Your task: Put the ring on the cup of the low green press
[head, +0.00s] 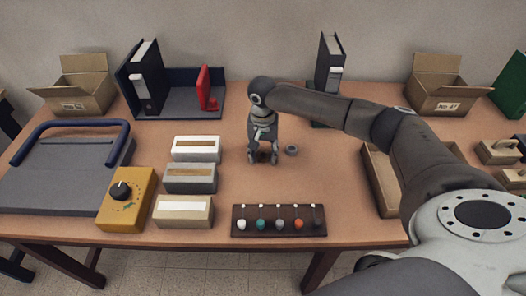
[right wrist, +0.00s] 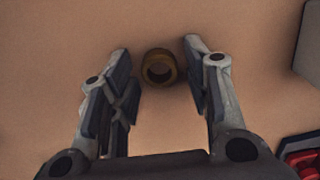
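My right gripper (head: 263,158) is low over the middle of the table, fingers pointing down. In the right wrist view the right gripper (right wrist: 157,60) is open, with a brownish ring (right wrist: 160,68) in line with the gap between its fingertips. The ring has clearance on both sides. My left gripper is not in view.
Left of the gripper lie several pale blocks (head: 191,178), a yellow dial box (head: 127,199) and a grey board with a blue bar (head: 70,168). A dark rack with coloured knobs (head: 279,221) is in front. Binders (head: 146,76) and cardboard boxes (head: 80,92) stand behind.

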